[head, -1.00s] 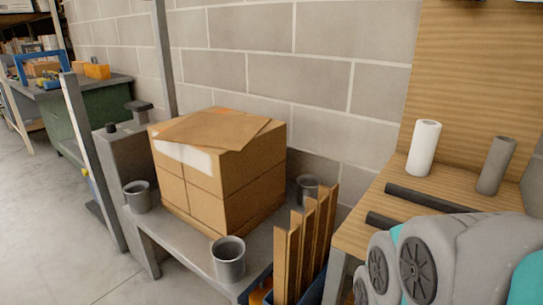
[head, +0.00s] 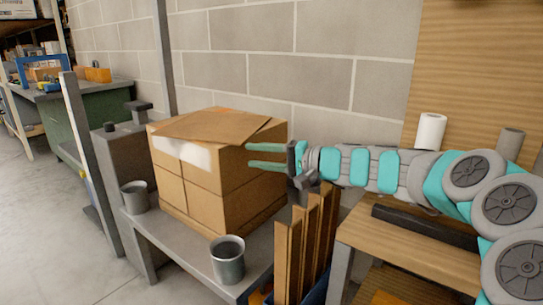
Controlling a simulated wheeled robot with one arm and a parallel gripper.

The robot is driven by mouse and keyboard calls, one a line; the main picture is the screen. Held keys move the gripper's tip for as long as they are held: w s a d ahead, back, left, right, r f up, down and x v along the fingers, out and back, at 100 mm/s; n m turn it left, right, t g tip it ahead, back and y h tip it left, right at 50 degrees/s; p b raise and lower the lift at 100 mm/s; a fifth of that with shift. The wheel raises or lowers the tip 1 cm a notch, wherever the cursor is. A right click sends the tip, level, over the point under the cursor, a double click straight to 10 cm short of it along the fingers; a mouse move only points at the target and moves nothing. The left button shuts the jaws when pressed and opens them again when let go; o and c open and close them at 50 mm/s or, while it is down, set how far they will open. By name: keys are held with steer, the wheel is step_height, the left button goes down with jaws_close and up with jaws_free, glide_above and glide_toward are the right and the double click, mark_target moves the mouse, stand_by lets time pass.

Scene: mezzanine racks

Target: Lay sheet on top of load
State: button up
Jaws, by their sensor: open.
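The load (head: 220,180) is a block of brown cartons with a whitish patch on its upper front, standing on a grey bench. A thin brown sheet (head: 212,126) lies on top of the load, turned askew to the carton edges. Its near corner reaches the load's upper front edge. My gripper (head: 248,155) comes in from the right with its two teal fingers apart, one above the other. The fingers point left beside the load's upper right side, and nothing shows between them. I cannot tell whether the fingertips touch the carton.
Grey cups (head: 228,260) stand at the bench (head: 170,236) corners. Upright brown boards (head: 305,245) stand below my gripper. A wooden table (head: 400,245) with a dark bar is at right. A block wall closes the back; open floor lies left.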

steer(key=m+t, duration=0.2)
glide_toward(243, 143)
steer(key=w+a, duration=0.1)
steer(key=shift+a, duration=0.1)
steer(key=shift+x, duration=3.9)
steer(key=shift+f, duration=0.1)
steer(key=shift+c, duration=0.3)
jaws_close()
